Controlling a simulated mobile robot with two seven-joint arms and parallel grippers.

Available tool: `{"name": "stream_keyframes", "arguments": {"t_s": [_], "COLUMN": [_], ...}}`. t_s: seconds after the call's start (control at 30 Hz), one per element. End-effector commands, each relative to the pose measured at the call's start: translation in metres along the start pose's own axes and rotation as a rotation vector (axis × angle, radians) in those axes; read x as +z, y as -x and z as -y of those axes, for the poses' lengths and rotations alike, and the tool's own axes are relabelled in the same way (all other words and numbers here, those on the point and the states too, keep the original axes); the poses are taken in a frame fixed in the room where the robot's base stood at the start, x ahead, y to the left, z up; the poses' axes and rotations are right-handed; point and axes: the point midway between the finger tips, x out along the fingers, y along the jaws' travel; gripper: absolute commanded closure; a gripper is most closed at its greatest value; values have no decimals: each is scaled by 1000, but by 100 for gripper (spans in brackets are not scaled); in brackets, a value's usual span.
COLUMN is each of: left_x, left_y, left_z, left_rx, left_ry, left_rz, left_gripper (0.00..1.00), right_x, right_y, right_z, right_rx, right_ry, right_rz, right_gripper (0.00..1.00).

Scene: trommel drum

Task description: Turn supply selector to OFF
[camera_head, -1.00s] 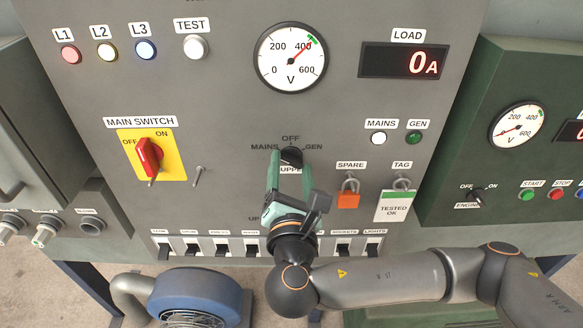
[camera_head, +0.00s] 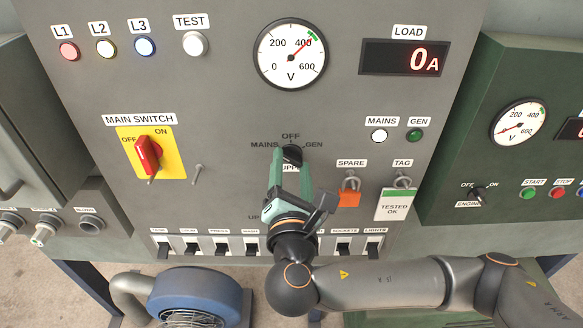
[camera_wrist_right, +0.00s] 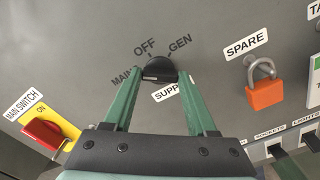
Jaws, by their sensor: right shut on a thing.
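The supply selector is a round black knob (camera_head: 292,155) on the grey panel, under the labels MAINS, OFF and GEN. It also shows in the right wrist view (camera_wrist_right: 160,67), with the SUPPLY label partly hidden below it. My right gripper (camera_head: 288,163) reaches up to it from below. In the right wrist view my two green fingers (camera_wrist_right: 160,77) stand on either side of the knob and are shut on it. The fingers partly hide the knob, and I cannot tell which label it points to. My left gripper is not in view.
An orange padlock (camera_head: 348,199) and a TESTED OK tag (camera_head: 394,206) hang to the right. A row of breakers (camera_head: 220,248) runs below. The load display (camera_head: 403,60) reads 0A.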

Motion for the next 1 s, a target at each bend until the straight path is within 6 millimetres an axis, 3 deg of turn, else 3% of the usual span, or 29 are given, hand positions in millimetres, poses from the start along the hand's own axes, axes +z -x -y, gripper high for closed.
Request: {"name": "stream_keyframes", "arguments": {"t_s": [0.7, 1.0], "left_x": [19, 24], "left_y": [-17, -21], "left_z": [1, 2], "left_rx": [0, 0], "left_ry": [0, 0], "left_rz": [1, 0], "left_gripper": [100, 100], "right_x": [-2, -1], "right_y": [0, 0], "right_z": [3, 2], "right_rx": [-4, -2], "right_ry": [-642, -836], "right_rz": [1, 1], "right_gripper": [98, 98]}}
